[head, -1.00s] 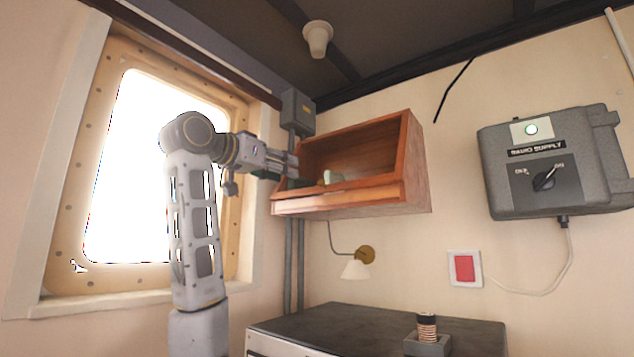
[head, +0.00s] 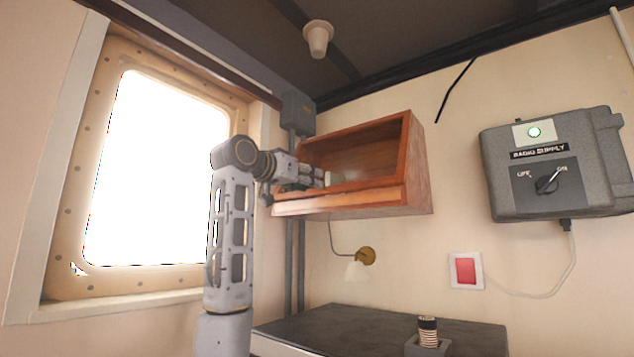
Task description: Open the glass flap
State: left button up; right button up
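A wooden wall cabinet (head: 421,175) hangs in the corner, with a pale strip of wood along its lower front. I cannot clearly make out the glass flap or whether it is shut. My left gripper (head: 318,178) is at the cabinet's left front, just above the lower front board, with its fingers pointing right. It overlaps the cabinet front in the picture. I cannot tell whether it touches it, nor how far apart its fingers are. A small pale thing shows beside the fingertips, partly hidden. My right gripper is not in view.
A window (head: 150,170) is on the left. A grey box (head: 298,112) and pipes are close behind my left arm. A small lamp (head: 358,270) hangs below the cabinet, above a dark counter (head: 350,328). A radio supply box (head: 555,165) is on the right wall.

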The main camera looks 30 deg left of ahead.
pick_arm(q)
jog(key=w, duration=0.4)
jog(key=shift+w+d+p, duration=0.2)
jog(key=shift+p, duration=0.15)
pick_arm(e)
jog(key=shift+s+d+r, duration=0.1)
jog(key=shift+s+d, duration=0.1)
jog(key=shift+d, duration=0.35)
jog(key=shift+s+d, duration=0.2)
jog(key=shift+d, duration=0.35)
pick_arm(q)
jog(key=shift+c, duration=0.7)
jog(key=c, duration=0.7)
grip_shut()
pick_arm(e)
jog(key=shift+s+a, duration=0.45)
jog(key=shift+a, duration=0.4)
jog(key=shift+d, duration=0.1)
